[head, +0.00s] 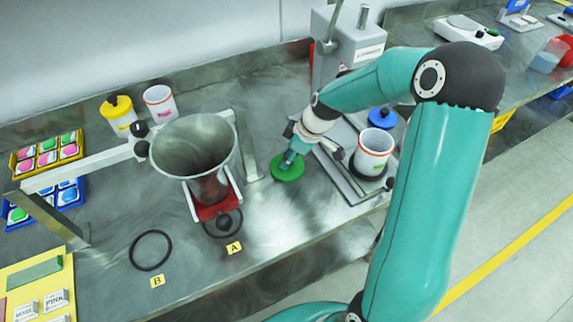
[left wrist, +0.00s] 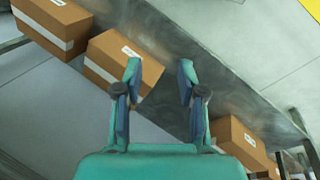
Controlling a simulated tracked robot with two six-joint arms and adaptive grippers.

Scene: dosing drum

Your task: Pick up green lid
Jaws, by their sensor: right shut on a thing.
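The green lid (head: 287,168) is a round green disc in the head view, right of the steel funnel and left of the tray with the white jar. My right gripper (head: 290,159) comes down on it from above and is shut on it. I cannot tell whether the lid touches the bench or is slightly above it. The fingertips are small and partly hidden. My left gripper (left wrist: 159,70) shows in the left wrist view, with its two fingers apart and nothing between them.
The steel funnel (head: 195,145) stands on a red-based holder. An open white jar (head: 373,150) with an orange label stands near a blue lid (head: 382,118). A yellow jar (head: 119,114) with a black-knobbed lid and another white jar (head: 160,103) stand behind. Cardboard boxes (left wrist: 118,60) are near my left gripper.

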